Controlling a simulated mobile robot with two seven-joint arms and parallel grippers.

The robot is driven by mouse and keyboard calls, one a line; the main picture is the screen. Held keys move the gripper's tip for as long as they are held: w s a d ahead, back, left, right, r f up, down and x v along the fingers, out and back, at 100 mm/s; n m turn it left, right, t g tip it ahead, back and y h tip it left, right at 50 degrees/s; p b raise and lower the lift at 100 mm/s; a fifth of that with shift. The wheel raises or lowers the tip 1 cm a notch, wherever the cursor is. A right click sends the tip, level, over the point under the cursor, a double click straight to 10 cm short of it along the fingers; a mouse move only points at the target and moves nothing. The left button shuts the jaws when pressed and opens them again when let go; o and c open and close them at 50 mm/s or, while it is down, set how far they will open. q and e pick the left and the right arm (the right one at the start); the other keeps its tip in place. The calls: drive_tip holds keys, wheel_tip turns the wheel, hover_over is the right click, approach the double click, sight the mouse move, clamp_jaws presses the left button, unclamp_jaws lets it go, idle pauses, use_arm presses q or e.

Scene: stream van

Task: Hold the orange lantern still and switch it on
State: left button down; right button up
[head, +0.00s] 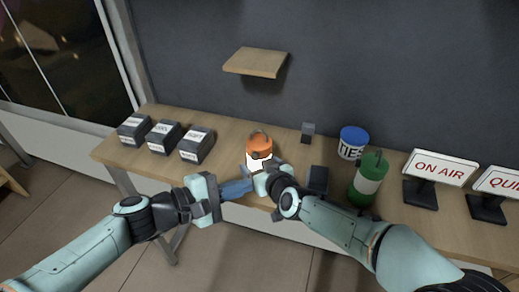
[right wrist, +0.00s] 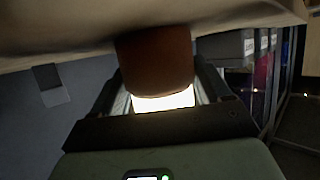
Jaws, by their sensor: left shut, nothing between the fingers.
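The orange lantern (head: 260,142) stands on the wooden table, and its pale lower part glows bright white. In the right wrist view the orange lantern (right wrist: 156,62) sits between the fingers, with a bright lit band beside its orange part. My right gripper (right wrist: 158,95) is shut on the lantern, one finger on each side. In the head view my right wrist hides the lantern's lower front. My left gripper (head: 218,198) is shut and empty at the table's front edge, left of the lantern and apart from it. The lantern's switch cannot be made out.
A blue item (head: 236,189) lies beside the left gripper. Several dark labelled boxes (head: 163,137) stand at left. A small grey block (head: 308,130), a blue-and-white tin (head: 352,142), a green canister (head: 369,180) and an ON AIR sign (head: 440,167) stand right. A shelf (head: 256,62) hangs above.

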drive_tip(key=o, duration=0.4)
drive_tip(key=shift+s, duration=0.1)
